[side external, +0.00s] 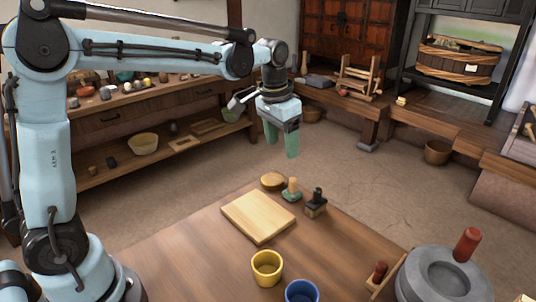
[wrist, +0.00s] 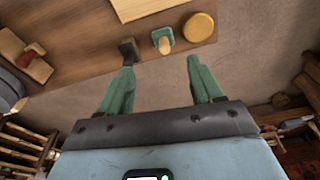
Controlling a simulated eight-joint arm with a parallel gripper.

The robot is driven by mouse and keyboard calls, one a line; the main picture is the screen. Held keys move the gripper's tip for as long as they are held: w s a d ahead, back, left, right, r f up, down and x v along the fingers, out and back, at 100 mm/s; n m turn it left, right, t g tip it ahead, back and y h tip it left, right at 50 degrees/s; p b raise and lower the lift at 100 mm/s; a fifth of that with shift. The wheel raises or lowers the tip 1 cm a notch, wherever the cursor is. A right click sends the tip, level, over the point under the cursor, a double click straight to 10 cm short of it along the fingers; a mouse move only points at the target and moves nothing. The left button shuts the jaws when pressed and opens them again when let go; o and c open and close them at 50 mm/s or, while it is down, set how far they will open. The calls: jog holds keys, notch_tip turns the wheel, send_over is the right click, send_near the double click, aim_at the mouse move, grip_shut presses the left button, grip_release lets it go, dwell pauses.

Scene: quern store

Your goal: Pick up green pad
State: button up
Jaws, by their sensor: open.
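The green pad (side external: 291,195) has a dark green base with a pale wooden knob on top. It stands upright near the far edge of the wooden table, between a round wooden disc (side external: 273,181) and a black block with a handle (side external: 316,203). In the wrist view the green pad (wrist: 163,35) shows between and beyond the fingertips. My gripper (side external: 281,146) is open and empty, with green fingers pointing down. It hangs above the far table edge, clear of the pad. In the wrist view my gripper (wrist: 160,67) has its fingers spread wide.
A pale wooden board (side external: 258,217) lies left of the pad. A yellow cup (side external: 267,268) and a blue cup (side external: 302,292) stand nearer the camera. A grey stone quern (side external: 442,275) with a red handle (side external: 467,244) stands at the right. The table's left part is bare.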

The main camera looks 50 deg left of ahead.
aim_at(293, 178)
jog(key=shift+g, duration=0.9)
jog(key=w+f, duration=0.3)
jog(key=w, duration=0.1)
jog(key=shift+w+f, duration=0.35)
jog(key=shift+f, duration=0.05)
notch_tip(293, 178, down, 12)
jog(key=shift+w+f, duration=0.1)
jog(key=shift+c, duration=0.3)
jog(key=c, duration=0.7)
